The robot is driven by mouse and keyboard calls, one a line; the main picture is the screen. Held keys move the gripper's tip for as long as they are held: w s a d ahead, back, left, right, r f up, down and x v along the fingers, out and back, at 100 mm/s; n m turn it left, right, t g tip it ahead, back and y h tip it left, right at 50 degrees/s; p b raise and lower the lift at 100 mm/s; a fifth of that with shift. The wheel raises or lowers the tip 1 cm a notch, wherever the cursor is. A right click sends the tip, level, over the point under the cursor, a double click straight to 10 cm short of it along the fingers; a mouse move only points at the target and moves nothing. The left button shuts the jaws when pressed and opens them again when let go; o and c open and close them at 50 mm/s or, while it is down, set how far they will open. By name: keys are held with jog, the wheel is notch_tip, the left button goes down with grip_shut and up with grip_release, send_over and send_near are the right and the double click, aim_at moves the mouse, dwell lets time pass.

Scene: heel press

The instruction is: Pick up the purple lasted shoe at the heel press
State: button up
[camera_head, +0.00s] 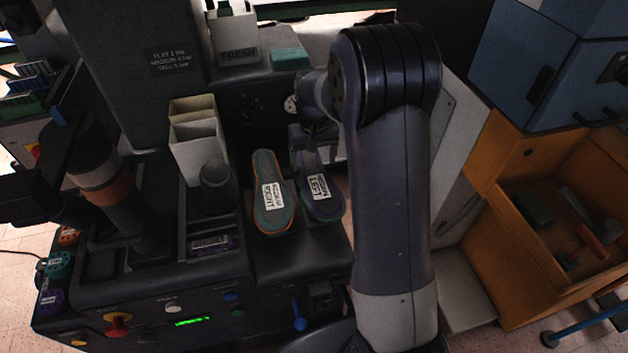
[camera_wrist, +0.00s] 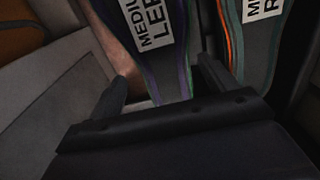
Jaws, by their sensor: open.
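The purple-edged shoe (camera_head: 325,205), with a white label reading LEFT, lies sole up on the dark press ledge. Its sole is grey-green, and its far end is partly hidden by my gripper (camera_head: 311,133). In the wrist view the purple-edged shoe (camera_wrist: 165,70) runs down between the two fingers of my gripper (camera_wrist: 163,83). The fingers are apart, one on each side of its narrow end. I cannot tell whether either finger touches it. An orange-edged shoe (camera_head: 269,215) labelled RIGHT lies just left of it; in the wrist view this shoe (camera_wrist: 257,50) is right of the right finger.
The press body (camera_head: 165,265) with buttons and a small green display fills the left. A white open box (camera_head: 197,140) stands behind a dark cylinder (camera_head: 215,188). A FRESH bin (camera_head: 236,45) and a teal block (camera_head: 290,58) are at the back. An orange crate (camera_head: 520,255) stands right.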

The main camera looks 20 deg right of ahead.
jog(key=shift+w+d+f, duration=0.1)
jog(key=shift+w+f, duration=0.05)
jog(key=shift+f, duration=0.45)
jog(key=shift+w+d+f, duration=0.1)
jog(key=shift+w+f, duration=0.05)
jog(key=shift+f, duration=0.4)
jog(key=f, duration=0.3)
jog(key=f+b, duration=0.1)
jog(key=f, duration=0.1)
jog(key=shift+a+f, duration=0.25)
jog(key=shift+f, duration=0.05)
jog(key=shift+r, duration=0.1)
jog(key=c, duration=1.3)
jog(key=shift+o, duration=0.2)
